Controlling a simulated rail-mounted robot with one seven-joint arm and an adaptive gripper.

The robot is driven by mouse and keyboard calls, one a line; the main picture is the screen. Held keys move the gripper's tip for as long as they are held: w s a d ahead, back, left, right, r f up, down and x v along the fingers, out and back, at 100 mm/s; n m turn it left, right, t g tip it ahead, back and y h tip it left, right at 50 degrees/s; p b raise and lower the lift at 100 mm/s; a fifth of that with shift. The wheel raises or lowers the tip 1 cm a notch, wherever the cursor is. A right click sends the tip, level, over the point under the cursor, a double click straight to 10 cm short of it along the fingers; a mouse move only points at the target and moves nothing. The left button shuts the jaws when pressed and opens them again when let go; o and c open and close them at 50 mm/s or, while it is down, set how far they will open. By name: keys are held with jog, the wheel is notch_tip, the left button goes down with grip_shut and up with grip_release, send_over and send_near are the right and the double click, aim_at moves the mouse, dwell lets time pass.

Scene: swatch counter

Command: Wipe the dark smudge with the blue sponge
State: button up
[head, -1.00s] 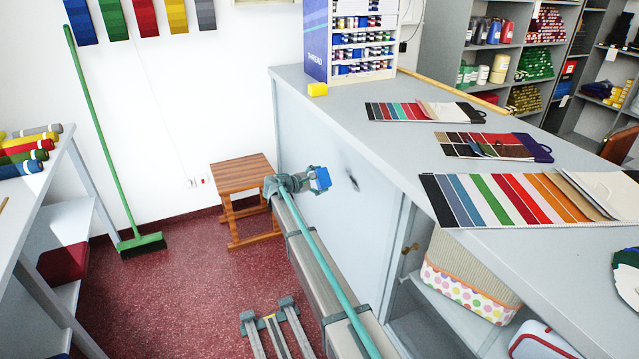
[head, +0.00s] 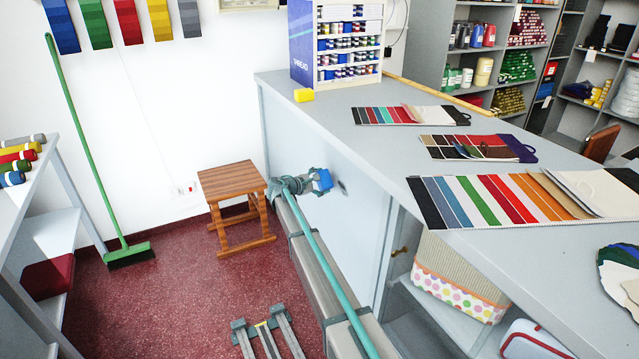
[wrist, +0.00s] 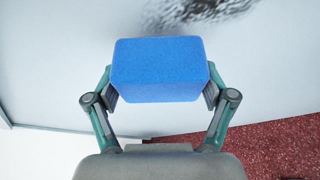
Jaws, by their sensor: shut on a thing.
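My gripper (head: 314,182) is shut on the blue sponge (head: 324,179) at the side panel of the grey counter. In the wrist view my gripper (wrist: 160,88) has a finger on each side of the sponge (wrist: 158,68), which is a plain blue block. The dark smudge (head: 342,188) is on the panel just right of the sponge in the head view. In the wrist view the smudge (wrist: 205,8) lies beyond the sponge, cut off by the top edge. I cannot tell whether the sponge touches the panel.
A wooden stool (head: 238,184) stands on the red floor left of my arm. A green broom (head: 95,160) leans on the wall. The counter top (head: 340,145) holds a thread rack (head: 350,45), a yellow block (head: 303,95) and swatch cards (head: 510,200).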

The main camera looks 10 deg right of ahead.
aim_at(331, 185)
jog(key=shift+w+d, duration=0.2)
jog(key=shift+d, duration=0.3)
jog(key=shift+w+d, duration=0.15)
jog(key=shift+d, duration=0.3)
dwell(0.6)
jog(key=shift+s, duration=0.1)
jog(key=shift+s+d, duration=0.3)
jog(key=shift+s, duration=0.65)
jog(key=shift+s+d, duration=0.25)
jog(key=shift+s, duration=0.65)
jog(key=shift+s+d, duration=0.5)
jog(key=shift+s, duration=0.75)
jog(key=shift+s+d, duration=0.45)
jog(key=shift+s, duration=0.85)
jog(key=shift+s+d, duration=0.5)
jog(key=shift+s, duration=0.75)
jog(key=shift+w, duration=0.1)
jog(key=shift+w+a+p, duration=0.15)
jog(key=shift+w+a, duration=0.5)
jog(key=shift+w, duration=1.25)
jog(key=shift+w+a+p, duration=0.1)
jog(key=shift+w+a, duration=0.6)
jog(key=shift+w, duration=1.15)
jog(key=shift+w+a+p, duration=0.15)
jog(key=shift+w+a, duration=0.5)
jog(key=shift+w, duration=1.25)
jog(key=shift+r, duration=0.15)
